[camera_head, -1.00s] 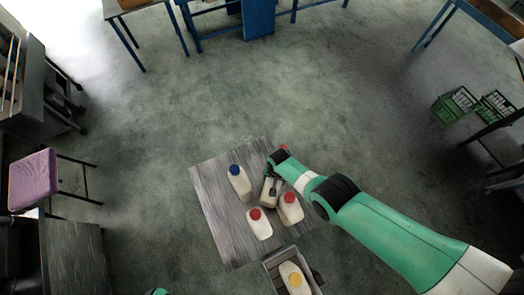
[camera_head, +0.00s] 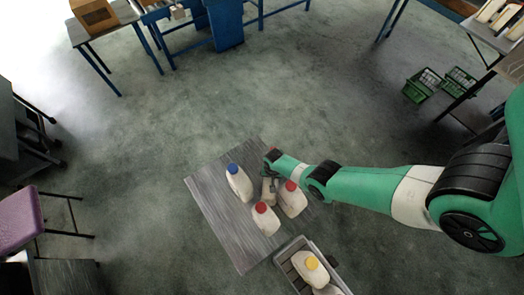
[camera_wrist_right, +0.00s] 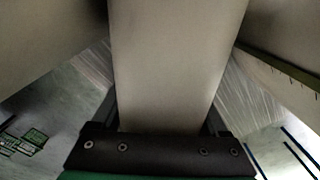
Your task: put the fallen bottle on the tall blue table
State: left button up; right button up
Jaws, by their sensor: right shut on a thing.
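My right gripper (camera_head: 269,184) reaches in from the right over a low grey table (camera_head: 215,215) and is shut on a pale bottle (camera_head: 269,195), mostly hidden by the gripper and the bottles around it. In the right wrist view this bottle (camera_wrist_right: 175,60) fills the space between the fingers. A blue-capped bottle (camera_head: 239,184) stands to its left. Two red-capped bottles, one in front (camera_head: 265,220) and one to the right (camera_head: 293,202), stand close by. Blue-framed tables (camera_head: 226,22) are at the far top; which is the tall one is unclear. My left gripper is out of view.
A grey crate (camera_head: 328,252) with a yellow-capped bottle (camera_head: 312,268) stands at the table's near right corner. A cardboard box (camera_head: 95,13) sits on a far table. Green baskets (camera_head: 420,86) and a purple stool (camera_head: 18,218) flank wide clear floor.

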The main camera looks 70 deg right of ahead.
jog(key=shift+s+d+f, duration=0.1)
jog(key=shift+s+f, duration=0.05)
jog(key=shift+f, duration=0.5)
jog(key=shift+r, duration=0.15)
jog(key=shift+f, duration=0.2)
jog(key=o, duration=1.3)
jog(key=shift+c, duration=0.2)
jog(key=shift+r, duration=0.1)
